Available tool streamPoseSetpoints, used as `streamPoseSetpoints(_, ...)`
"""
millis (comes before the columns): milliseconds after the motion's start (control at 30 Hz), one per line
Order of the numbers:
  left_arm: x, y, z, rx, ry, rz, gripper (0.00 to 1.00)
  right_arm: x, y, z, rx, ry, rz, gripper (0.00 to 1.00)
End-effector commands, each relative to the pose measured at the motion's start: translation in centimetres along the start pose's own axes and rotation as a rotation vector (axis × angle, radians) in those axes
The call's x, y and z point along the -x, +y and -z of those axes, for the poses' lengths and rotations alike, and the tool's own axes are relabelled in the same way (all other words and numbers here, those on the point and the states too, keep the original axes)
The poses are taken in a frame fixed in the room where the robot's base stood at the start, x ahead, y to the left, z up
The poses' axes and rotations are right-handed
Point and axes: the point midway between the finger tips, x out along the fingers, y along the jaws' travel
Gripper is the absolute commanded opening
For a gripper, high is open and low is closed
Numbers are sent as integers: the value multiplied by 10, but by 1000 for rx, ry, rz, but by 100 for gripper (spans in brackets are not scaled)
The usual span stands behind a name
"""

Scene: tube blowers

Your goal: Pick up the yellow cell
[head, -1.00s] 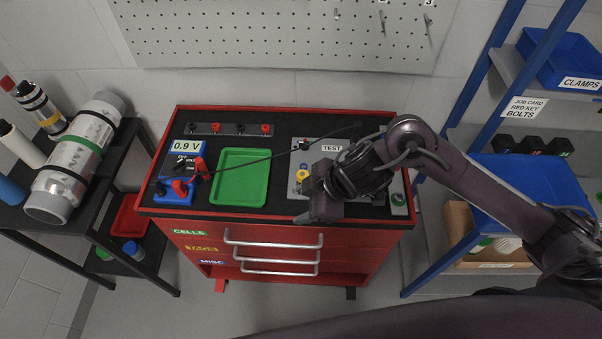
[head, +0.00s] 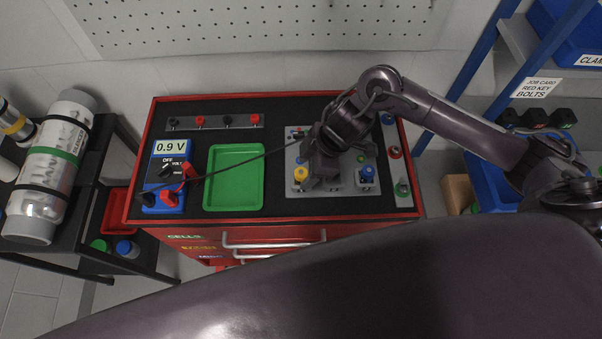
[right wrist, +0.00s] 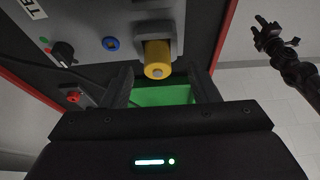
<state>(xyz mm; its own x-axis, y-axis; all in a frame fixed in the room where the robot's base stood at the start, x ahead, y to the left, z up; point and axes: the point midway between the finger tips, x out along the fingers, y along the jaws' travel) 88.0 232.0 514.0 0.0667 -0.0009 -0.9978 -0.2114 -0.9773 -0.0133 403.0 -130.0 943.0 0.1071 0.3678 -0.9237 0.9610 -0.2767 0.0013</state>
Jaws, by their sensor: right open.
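The yellow cell (head: 300,176) stands in a grey holder at the front left of the grey TEST panel (head: 335,189). My right gripper (head: 312,184) is just to its right in the head view, partly covering the panel. In the right wrist view the yellow cell (right wrist: 157,58) lies ahead of the open right fingers (right wrist: 163,82), roughly centred on the gap between them. Nothing is held between the fingers. A dark gripper (right wrist: 275,40), apparently my left one, shows at the upper right there; its opening is unclear.
A green tray (head: 234,202) lies left of the panel, with a blue 0.9 V meter (head: 165,176) beyond it. A black lead crosses the tray towards the panel. A blue cell (head: 367,174) stands right of my gripper, with coloured pieces (head: 394,152) along the right edge.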

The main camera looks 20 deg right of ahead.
Motion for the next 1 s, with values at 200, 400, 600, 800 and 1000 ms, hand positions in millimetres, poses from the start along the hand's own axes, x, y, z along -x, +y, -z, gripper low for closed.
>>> streamPoseSetpoints(200,4,-1,10,-2,14,1,39,-24,0,0,0,-1,0,55)
streamPoseSetpoints(400,5,-4,32,-2,47,4,39,-26,0,0,1,0,-2,55)
streamPoseSetpoints(600,4,-3,27,-3,39,3,39,-26,0,0,1,0,-1,34)
streamPoseSetpoints(800,4,-2,18,-3,26,2,39,-26,1,0,1,0,-2,7)
streamPoseSetpoints(1000,4,-2,17,-2,24,2,39,-26,1,1,1,1,-2,3)
